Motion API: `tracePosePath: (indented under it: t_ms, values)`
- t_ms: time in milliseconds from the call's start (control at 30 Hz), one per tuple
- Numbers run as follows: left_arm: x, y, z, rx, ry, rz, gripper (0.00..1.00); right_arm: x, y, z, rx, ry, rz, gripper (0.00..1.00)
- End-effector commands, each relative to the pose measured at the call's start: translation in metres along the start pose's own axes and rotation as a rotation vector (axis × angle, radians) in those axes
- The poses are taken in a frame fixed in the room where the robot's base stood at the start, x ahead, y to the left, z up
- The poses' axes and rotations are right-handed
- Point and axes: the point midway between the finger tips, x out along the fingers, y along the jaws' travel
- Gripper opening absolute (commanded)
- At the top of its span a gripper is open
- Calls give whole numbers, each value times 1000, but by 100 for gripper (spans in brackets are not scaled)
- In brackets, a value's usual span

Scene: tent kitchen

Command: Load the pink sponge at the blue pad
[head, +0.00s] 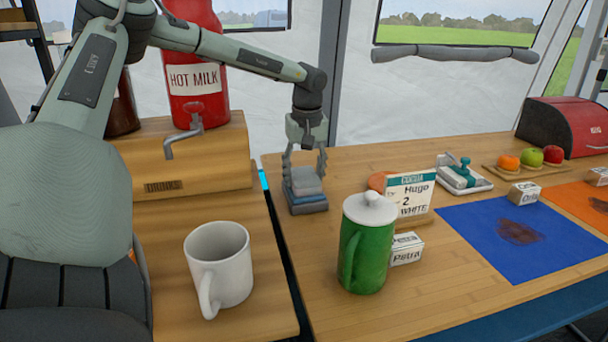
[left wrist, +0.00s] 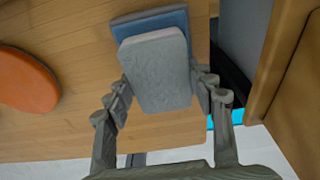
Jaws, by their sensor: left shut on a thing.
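My left gripper (head: 306,168) points down at the far left of the right-hand table, its fingers shut on the sides of a greyish block (head: 307,184). In the left wrist view this block (left wrist: 156,75) lies between the fingers, above a blue block (left wrist: 150,22). It looks grey with a faint pinkish edge; no clearly pink sponge shows. The blue block (head: 306,197) and a dark base are below it; I cannot tell whether they touch the held block. The blue pad (head: 470,225), with a brown stain, lies flat to the right. My right gripper is out of view.
A green lidded pitcher (head: 365,245), an order card (head: 408,195) and a white name block (head: 406,249) stand between gripper and pad. An orange-red disc (head: 377,181) lies behind the card. A white mug (head: 219,265) is at left, across a gap. An orange pad (head: 585,205) is farther right.

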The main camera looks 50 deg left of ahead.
Motion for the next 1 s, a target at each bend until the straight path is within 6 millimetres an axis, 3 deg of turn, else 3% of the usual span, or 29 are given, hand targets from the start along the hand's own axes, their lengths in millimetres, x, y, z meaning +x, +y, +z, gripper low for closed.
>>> tracePosePath:
  t_ms: [267,1000]
  values:
    - [-3,-1,0,0,-2,-3,31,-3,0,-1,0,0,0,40]
    - [-64,0,-10,0,0,0,31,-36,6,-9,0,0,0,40]
